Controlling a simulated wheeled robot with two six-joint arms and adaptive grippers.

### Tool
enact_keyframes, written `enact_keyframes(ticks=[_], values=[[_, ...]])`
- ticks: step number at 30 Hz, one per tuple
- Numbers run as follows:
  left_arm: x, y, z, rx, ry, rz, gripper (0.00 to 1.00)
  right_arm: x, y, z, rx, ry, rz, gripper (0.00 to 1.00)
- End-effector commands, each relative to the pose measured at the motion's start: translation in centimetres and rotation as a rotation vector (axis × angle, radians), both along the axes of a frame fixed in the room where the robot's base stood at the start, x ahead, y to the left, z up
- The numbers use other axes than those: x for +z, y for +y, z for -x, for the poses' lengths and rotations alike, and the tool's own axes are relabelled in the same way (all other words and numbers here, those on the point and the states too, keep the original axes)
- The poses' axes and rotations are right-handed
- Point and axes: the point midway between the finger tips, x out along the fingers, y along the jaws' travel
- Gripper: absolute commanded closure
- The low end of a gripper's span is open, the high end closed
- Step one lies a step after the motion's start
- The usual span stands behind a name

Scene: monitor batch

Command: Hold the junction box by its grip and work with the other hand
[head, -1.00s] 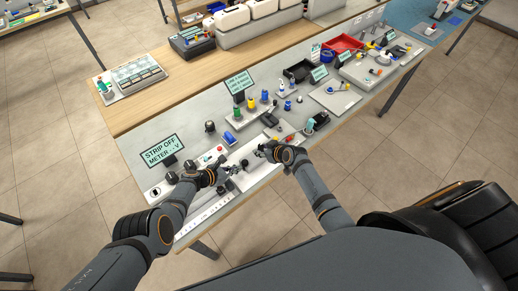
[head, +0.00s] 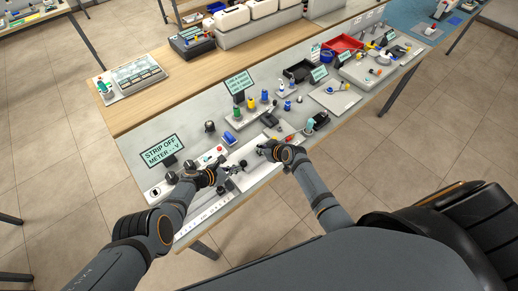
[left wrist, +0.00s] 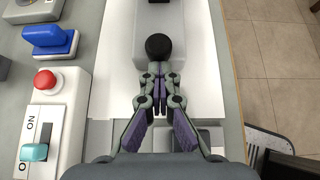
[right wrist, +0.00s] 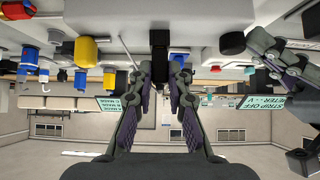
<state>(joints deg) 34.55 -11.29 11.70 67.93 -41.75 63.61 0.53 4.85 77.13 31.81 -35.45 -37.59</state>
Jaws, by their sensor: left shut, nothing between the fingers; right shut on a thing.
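The junction box appears as a pale grey block (left wrist: 158,16) with a round black knob (left wrist: 158,46) at its near end in the left wrist view. In the right wrist view its pale body (right wrist: 195,22) spans the top. My right gripper (right wrist: 165,62) is shut on a black grip (right wrist: 160,66) below that body; the fingers partly hide it. My left gripper (left wrist: 158,78) is shut and empty, its tips just short of the knob; I cannot tell if they touch. In the head view my left gripper (head: 232,171) and right gripper (head: 262,150) are close together.
A white sheet (left wrist: 205,95) lies beneath the work area. Left of it stand a control box with a red button (left wrist: 46,80) and teal switch, and a blue part (left wrist: 50,38). A sign reading STRIP OFF METER (head: 162,150) and coloured parts stand behind. The table's front edge is close.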

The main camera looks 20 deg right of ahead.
Motion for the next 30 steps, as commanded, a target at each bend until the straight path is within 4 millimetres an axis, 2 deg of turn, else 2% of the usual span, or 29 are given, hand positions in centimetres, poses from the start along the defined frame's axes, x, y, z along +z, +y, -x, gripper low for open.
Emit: enact_keyframes(ticks=[3,30], values=[[0.3,-0.6,0.0,-0.004,-0.002,0.009,1.0,-0.2,0.6,0.5,0.002,0.016,-0.017,1.0],[0.4,-0.8,0.0,-0.005,-0.003,0.013,1.0,1.8,0.7,0.3,0.0,0.011,-0.019,1.0]])
